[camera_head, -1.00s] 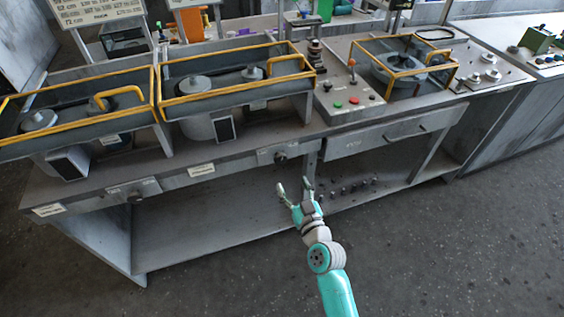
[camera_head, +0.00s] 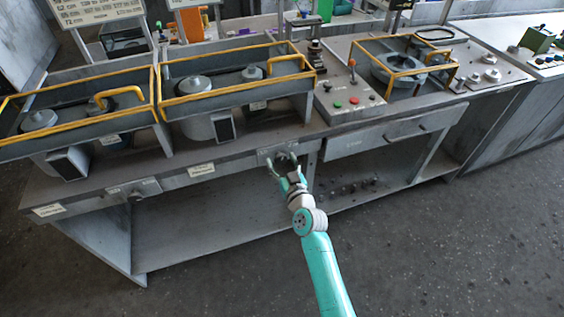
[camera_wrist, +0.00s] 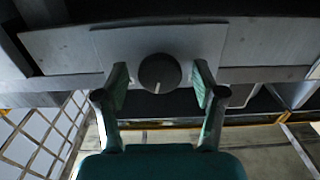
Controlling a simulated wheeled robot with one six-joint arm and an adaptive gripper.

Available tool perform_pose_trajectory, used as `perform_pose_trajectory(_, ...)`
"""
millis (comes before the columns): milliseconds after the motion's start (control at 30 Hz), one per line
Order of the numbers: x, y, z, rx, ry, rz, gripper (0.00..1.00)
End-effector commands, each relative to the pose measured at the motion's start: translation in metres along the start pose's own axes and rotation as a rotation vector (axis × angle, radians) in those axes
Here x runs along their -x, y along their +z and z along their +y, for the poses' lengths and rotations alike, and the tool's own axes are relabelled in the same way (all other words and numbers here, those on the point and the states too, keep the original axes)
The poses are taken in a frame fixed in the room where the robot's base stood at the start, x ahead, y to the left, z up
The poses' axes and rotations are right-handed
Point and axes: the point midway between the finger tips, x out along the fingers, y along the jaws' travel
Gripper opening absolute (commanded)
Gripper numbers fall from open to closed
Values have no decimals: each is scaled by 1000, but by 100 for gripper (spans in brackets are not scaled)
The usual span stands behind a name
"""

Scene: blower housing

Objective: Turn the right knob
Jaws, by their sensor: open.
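The right knob (camera_wrist: 159,74) is a round dark knob with a pale pointer line, on a light plate on the front rail of the bench. In the wrist view it sits between the two fingers of my gripper (camera_wrist: 160,90), with a gap on each side. The fingers are open, and the pointer line points down in that view. In the head view my gripper (camera_head: 283,165) is at the right knob's plate and largely hides the knob. The left knob (camera_head: 136,195) is on the same rail, farther left.
Above the rail stand two yellow-framed blower housings (camera_head: 236,75). To the right is a panel with red and green buttons (camera_head: 345,102) and a drawer (camera_head: 385,133). A lower shelf (camera_head: 220,215) lies under the rail. The floor in front is clear.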

Motion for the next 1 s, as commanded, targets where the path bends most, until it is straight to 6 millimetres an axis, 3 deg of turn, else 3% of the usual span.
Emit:
perform_pose_trajectory(100, 0, 0, 0, 0, 0, 0, 69)
perform_pose_trajectory(300, 0, 0, 0, 0, 0, 0, 19)
perform_pose_trajectory(367, 0, 0, 0, 0, 0, 0, 9)
perform_pose_trajectory(667, 0, 0, 0, -28, 0, 0, 9)
perform_pose_trajectory(1000, 0, 0, 0, -234, 0, 0, 9)
